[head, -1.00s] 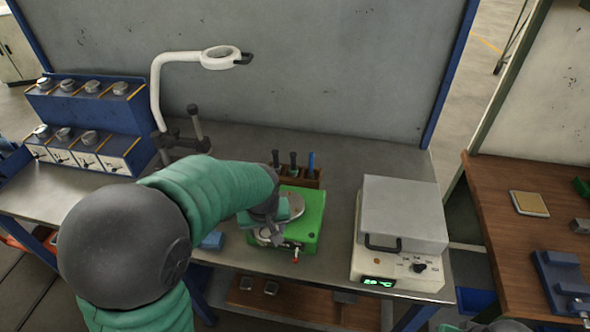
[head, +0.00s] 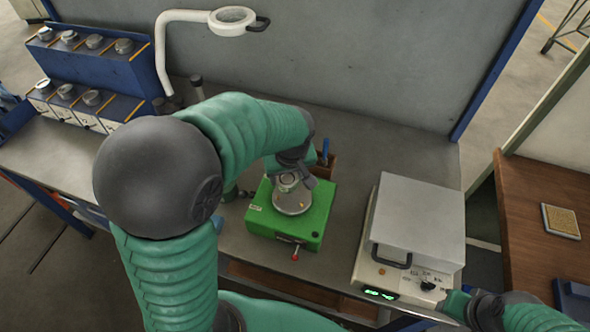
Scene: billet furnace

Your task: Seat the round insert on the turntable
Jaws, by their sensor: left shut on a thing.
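The turntable (head: 293,205) is a round grey metal plate on a bright green box with a red-tipped lever at its front. My left gripper (head: 291,181) points down over the plate's back-left part. It is shut on the round insert (head: 287,183), a small metallic cylinder partly hidden by the fingers. The insert is over the plate; I cannot tell whether it touches it.
A white heater box (head: 415,225) with a grey lid and lit display stands right of the turntable. A blue stepped rack (head: 95,60) holds several metal pieces at the left. A magnifier lamp (head: 232,20) rises behind. A wooden tool holder (head: 325,165) stands just behind the green box.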

